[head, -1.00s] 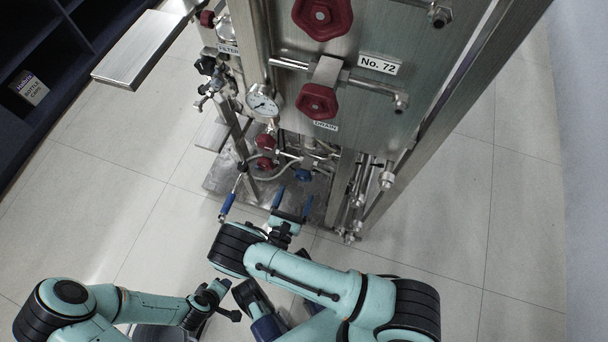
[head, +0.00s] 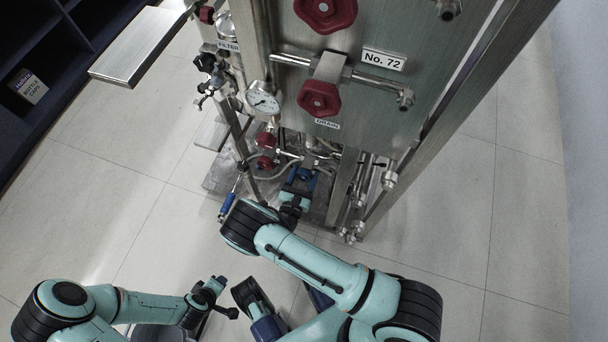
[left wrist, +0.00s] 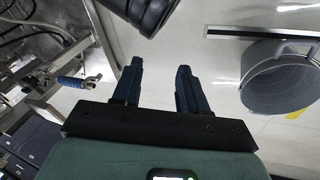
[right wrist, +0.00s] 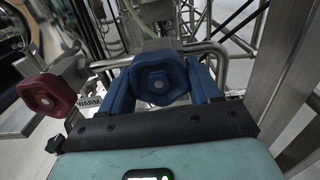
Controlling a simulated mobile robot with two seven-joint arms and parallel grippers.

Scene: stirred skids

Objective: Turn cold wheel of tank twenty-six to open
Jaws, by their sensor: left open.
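A blue handwheel (head: 304,176) sits low on the metal skid, below the plate marked DRAIN. In the right wrist view the blue wheel (right wrist: 160,78) lies between the two blue fingers of my right gripper (right wrist: 163,82), one on each side. I cannot tell whether the fingers press on it. In the head view my right gripper (head: 296,196) is at the skid's lower front. My left gripper (left wrist: 160,88) is open and empty, over the floor, away from the skid. The skid's sign (head: 384,60) reads No. 72; no sign for tank twenty-six shows.
A red wheel (right wrist: 47,94) stands left of the blue one, by a label that seems to read WARM (right wrist: 88,103). Larger red wheels (head: 319,99) and a gauge (head: 262,102) are above. A blue-handled valve (head: 228,203) juts out left. A grey pot (left wrist: 280,75) stands on the floor.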

